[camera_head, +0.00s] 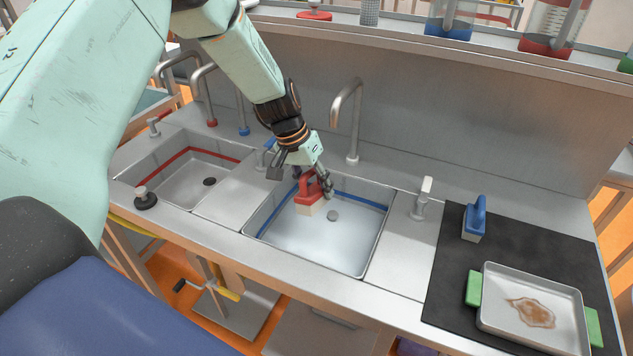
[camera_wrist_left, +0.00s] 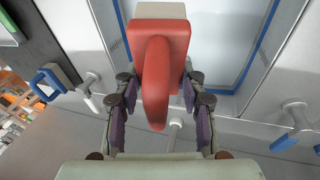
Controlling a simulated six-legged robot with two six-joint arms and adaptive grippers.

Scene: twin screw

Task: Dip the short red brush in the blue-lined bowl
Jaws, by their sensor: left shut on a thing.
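The short red brush (camera_head: 308,196) has a red handle and a pale block below it. My left gripper (camera_head: 314,184) is shut on its red handle and holds it inside the blue-lined bowl (camera_head: 310,238), towards the back left. In the left wrist view the red handle (camera_wrist_left: 158,75) sits between the fingers of my left gripper (camera_wrist_left: 160,100), with the pale block beyond. The bowl's blue line (camera_wrist_left: 259,45) shows there too. I cannot tell whether the brush touches the bowl's floor or water. My right gripper is in neither view.
A red-lined bowl (camera_head: 190,185) lies to the left, with a black stopper (camera_head: 145,198) by it. A tall tap (camera_head: 352,120) stands behind the blue-lined bowl. A blue brush (camera_head: 474,219) and a stained tray (camera_head: 530,308) with green handles sit on a black mat (camera_head: 448,280) at right.

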